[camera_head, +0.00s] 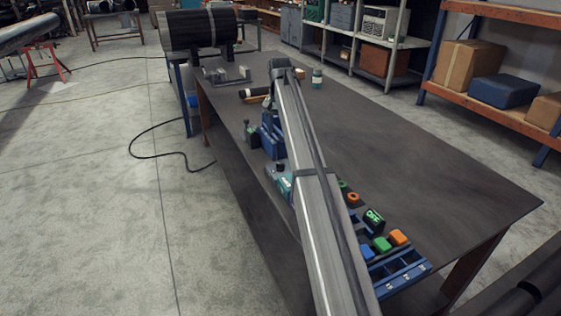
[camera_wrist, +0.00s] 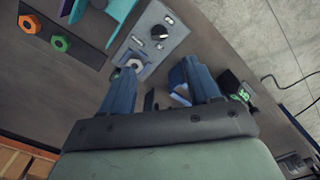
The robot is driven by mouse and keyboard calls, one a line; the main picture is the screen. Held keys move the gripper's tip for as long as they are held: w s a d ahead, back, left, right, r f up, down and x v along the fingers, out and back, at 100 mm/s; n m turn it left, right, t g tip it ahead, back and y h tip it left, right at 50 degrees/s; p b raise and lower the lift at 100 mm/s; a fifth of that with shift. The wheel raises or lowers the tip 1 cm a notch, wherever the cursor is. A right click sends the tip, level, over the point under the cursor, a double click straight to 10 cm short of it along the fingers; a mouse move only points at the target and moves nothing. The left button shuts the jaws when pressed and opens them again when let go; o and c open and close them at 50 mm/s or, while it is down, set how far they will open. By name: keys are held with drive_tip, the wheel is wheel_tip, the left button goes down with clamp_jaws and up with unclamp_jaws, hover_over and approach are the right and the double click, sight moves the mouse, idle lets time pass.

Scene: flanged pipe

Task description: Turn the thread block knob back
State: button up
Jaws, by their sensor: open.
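In the wrist view a grey block (camera_wrist: 150,42) carries a small black round knob (camera_wrist: 159,31) with a light mark beside it. A pale hexagonal ring (camera_wrist: 135,65) sits at its near end, close to my left fingertip. I take this block to be the thread block, but I cannot read a label. My gripper (camera_wrist: 161,68) is open, with nothing between its two blue fingers. The knob lies beyond the fingertips, apart from them. In the head view my arm covers my gripper and I cannot make out the knob.
On the bench (camera_head: 430,175) stand a blue tool (camera_head: 270,137), a teal piece (camera_head: 285,185), a blue rack (camera_head: 400,272) and green and orange blocks (camera_head: 398,238). A black pipe (camera_head: 200,28) lies at the far end. The bench's right side is clear.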

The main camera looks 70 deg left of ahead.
sight(280, 166)
wheel_tip(280, 166, down, 14)
drive_tip(key=shift+r, duration=0.2)
idle(0.4)
drive_tip(key=c, duration=1)
